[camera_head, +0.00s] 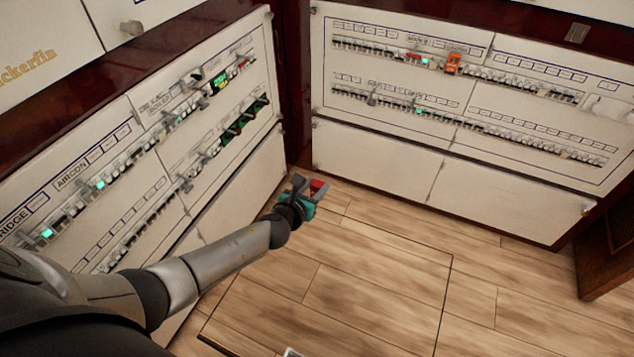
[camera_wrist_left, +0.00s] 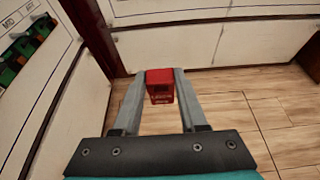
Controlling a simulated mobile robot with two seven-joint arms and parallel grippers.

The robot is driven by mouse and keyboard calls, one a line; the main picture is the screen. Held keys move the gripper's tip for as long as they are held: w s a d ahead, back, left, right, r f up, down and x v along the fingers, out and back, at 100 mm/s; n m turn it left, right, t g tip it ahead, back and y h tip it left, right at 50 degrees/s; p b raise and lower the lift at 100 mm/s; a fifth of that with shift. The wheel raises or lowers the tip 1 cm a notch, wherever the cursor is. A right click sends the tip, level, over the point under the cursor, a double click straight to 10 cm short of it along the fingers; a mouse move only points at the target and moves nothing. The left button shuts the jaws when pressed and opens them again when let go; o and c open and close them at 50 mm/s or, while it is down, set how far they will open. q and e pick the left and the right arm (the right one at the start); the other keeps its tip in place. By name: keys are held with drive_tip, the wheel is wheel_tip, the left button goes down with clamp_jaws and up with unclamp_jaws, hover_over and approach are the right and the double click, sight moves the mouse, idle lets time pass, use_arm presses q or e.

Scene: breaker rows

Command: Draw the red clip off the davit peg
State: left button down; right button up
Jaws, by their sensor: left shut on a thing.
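My left gripper (camera_head: 311,189) is shut on a small red clip (camera_head: 318,187) and holds it in the air in front of the corner between the two panels. In the left wrist view the red clip (camera_wrist_left: 160,85) sits between the tips of the two grey fingers. Nothing else is seen touching the clip. I cannot make out the davit peg.
A breaker panel (camera_head: 65,197) with switches and green lights stands on the left. Another panel (camera_head: 400,60) at the back carries an orange piece (camera_head: 453,63). The wooden floor (camera_head: 380,270) is clear. A dark wooden piece (camera_head: 606,255) stands at the right edge.

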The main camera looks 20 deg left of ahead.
use_arm(q)
drive_tip(key=s, duration=1)
drive_tip(key=shift+s+p, duration=0.25)
drive_tip(key=shift+p, duration=0.15)
use_arm(e)
drive_tip(key=shift+r, duration=0.4)
use_arm(q)
drive_tip(key=shift+r, duration=0.15)
idle(0.6)
